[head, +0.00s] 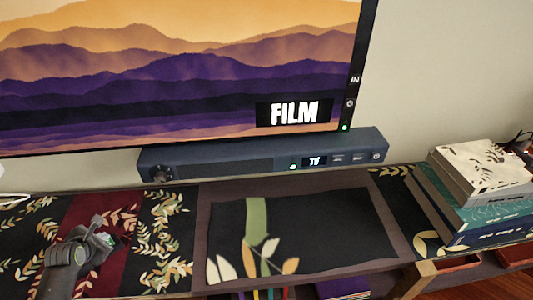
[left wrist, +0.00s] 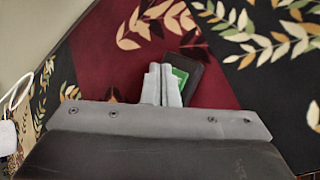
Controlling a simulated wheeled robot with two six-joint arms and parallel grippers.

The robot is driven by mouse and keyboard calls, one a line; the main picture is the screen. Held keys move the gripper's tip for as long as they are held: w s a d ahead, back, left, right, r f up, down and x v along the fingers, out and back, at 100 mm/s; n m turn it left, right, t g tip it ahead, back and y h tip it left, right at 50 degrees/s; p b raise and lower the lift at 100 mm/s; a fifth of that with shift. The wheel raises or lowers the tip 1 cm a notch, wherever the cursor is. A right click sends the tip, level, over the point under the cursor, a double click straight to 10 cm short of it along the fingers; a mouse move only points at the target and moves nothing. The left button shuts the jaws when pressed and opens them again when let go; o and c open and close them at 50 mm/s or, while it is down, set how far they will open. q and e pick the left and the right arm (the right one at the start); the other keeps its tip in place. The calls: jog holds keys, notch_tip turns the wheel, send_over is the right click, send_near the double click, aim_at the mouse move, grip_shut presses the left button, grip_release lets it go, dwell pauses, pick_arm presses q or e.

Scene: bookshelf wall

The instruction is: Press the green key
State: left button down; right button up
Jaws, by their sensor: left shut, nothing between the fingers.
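A small dark device with a green patch, the green key (left wrist: 180,74), lies on the dark red part of the patterned runner. In the left wrist view it is partly hidden behind my fingers. The green key also shows in the head view (head: 112,240), at the right side of my gripper. My left gripper (head: 99,221) is shut and empty, over the runner at the lower left. Its fingers show in the left wrist view (left wrist: 161,83), overlapping the device's left side. I cannot tell whether they touch it. My right gripper is not in view.
A television (head: 180,70) showing "FILM" stands at the back, with a dark soundbar (head: 225,158) below it. A stack of books (head: 480,190) stands at the right. A white object (left wrist: 8,136) with a loop is at the left. The runner's middle (head: 330,220) is clear.

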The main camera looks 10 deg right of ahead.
pick_arm(q)
jog(key=shift+f, duration=0.2)
dwell(0.4)
jog(key=shift+f, duration=0.25)
jog(key=shift+f, duration=0.25)
dwell(0.4)
jog(key=shift+r+p, duration=0.7)
jog(key=shift+p, duration=0.55)
notch_tip(320, 180, up, 6)
jog(key=p, duration=0.7)
jog(key=shift+p, duration=0.4)
